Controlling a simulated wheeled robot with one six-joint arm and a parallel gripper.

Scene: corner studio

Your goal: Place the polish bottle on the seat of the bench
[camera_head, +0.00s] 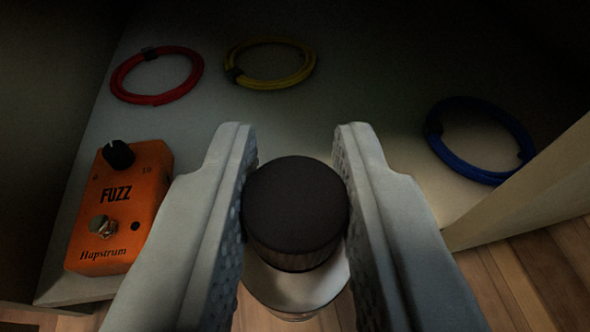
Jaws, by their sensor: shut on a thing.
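The polish bottle (295,284) has a black ribbed cap and a pale body below it. It is seen from above, at the lower middle of the view. My gripper (297,190) is shut on the polish bottle, with one textured grey finger on each side of the cap. The lower part of the bottle is mostly hidden under the cap and between the fingers. The bench is not recognisable in this view.
A shelf surface (330,130) lies beyond the gripper. An orange fuzz pedal (143,205) stands at its left. A red cable coil (187,88), a yellow cable coil (302,75) and a blue cable coil (462,172) lie on it. A pale panel (530,185) borders the right; wooden floor (535,265) shows below.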

